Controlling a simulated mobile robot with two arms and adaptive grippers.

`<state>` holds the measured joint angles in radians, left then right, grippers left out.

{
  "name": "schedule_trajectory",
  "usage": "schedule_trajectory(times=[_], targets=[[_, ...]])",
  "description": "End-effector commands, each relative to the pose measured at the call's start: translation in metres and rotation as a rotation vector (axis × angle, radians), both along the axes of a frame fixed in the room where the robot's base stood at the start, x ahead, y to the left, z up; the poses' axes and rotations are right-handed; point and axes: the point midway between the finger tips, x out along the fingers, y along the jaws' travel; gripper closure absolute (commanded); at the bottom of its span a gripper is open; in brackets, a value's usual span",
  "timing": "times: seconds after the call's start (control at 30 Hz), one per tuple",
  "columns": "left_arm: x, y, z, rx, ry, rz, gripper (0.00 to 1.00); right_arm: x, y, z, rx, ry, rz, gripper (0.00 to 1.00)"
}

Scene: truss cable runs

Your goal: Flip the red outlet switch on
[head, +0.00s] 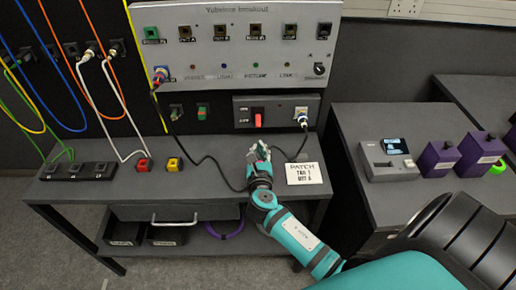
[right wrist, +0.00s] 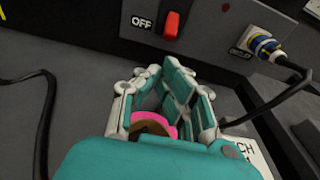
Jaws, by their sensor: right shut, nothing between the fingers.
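The red outlet switch (head: 258,118) is on a dark outlet box (head: 283,104) at the back of the bench. An OFF label sits beside its lower part. The switch shows at the top of the right wrist view (right wrist: 171,24); I cannot tell which way it is set. My right gripper (head: 259,150) is shut and empty, in front of and below the switch, apart from it. In the right wrist view its fingers (right wrist: 178,80) point toward the box, just below the switch. My left gripper is not in view.
A plug (head: 302,117) with a black cable sits in the outlet right of the switch. A black cable loops across the bench left of my gripper. A patch card (head: 304,173) lies to its right. The breakout panel (head: 290,20) rises above.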

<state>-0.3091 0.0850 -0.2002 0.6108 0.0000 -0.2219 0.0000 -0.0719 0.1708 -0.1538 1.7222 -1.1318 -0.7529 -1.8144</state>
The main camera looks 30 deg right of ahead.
Motion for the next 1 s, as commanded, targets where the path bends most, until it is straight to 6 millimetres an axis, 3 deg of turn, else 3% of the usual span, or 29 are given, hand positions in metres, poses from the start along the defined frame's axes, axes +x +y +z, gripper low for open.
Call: schedule_trajectory(times=[0.2,0.4,1.0], targets=[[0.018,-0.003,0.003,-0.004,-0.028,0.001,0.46,0.036,-0.022,-0.006,-0.001,0.0,-0.001,1.0],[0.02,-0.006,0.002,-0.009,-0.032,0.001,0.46,0.057,-0.035,-0.01,-0.001,0.001,0.0,1.0],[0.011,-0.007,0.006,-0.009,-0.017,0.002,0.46,0.064,-0.039,-0.009,0.005,0.008,0.001,1.0]])
